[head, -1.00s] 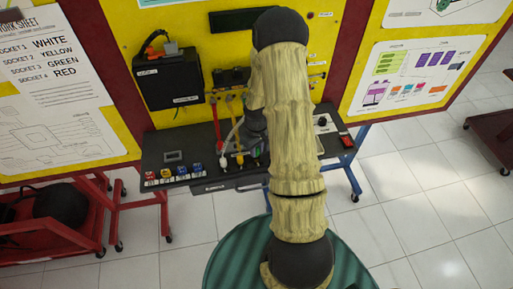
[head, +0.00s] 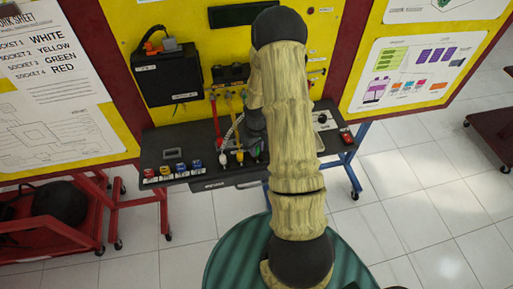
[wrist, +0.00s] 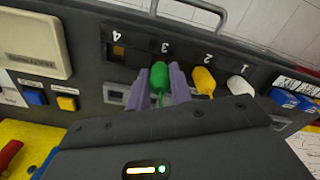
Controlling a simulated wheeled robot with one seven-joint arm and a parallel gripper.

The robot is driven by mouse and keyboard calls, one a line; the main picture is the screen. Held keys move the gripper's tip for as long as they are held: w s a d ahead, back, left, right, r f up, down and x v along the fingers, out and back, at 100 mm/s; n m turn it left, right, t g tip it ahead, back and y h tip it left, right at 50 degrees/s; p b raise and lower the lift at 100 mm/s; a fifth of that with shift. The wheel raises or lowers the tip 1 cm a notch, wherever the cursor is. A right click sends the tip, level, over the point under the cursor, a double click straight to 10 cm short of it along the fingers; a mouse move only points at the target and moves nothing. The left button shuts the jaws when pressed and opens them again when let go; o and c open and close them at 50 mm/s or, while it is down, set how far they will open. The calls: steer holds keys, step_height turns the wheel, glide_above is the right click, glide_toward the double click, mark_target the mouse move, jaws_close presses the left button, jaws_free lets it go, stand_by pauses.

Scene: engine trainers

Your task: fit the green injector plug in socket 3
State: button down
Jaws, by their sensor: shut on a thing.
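The green injector plug (wrist: 159,77) is between the two lilac fingers of my gripper (wrist: 160,84) in the wrist view, and the gripper is shut on it. The plug is right at the panel, below the label 3 (wrist: 165,47), in line with socket 3. The socket opening is hidden behind the plug, so I cannot tell how deep it sits. The yellow plug (wrist: 203,80) is at position 2 and the white plug (wrist: 240,85) at position 1. Socket 4 (wrist: 118,51) shows no plug.
The dark bench (head: 220,180) carries small coloured blocks (head: 175,171) at its left end. A metal rail (wrist: 200,6) runs along the panel edge. Blue and yellow buttons (wrist: 34,96) sit at the left in the wrist view. The work sheet (head: 50,60) hangs at left.

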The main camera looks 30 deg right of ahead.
steer(key=shift+f+b, duration=0.65)
steer(key=shift+f, duration=0.2)
stand_by(0.6)
steer(key=c, duration=1.5)
jaws_free()
steer(key=shift+r, duration=0.15)
steer(key=shift+r+p, duration=2.1)
steer(key=shift+r, duration=0.55)
steer(key=shift+r+p, duration=0.7)
steer(key=shift+r, duration=0.2)
steer(key=shift+o, duration=0.2)
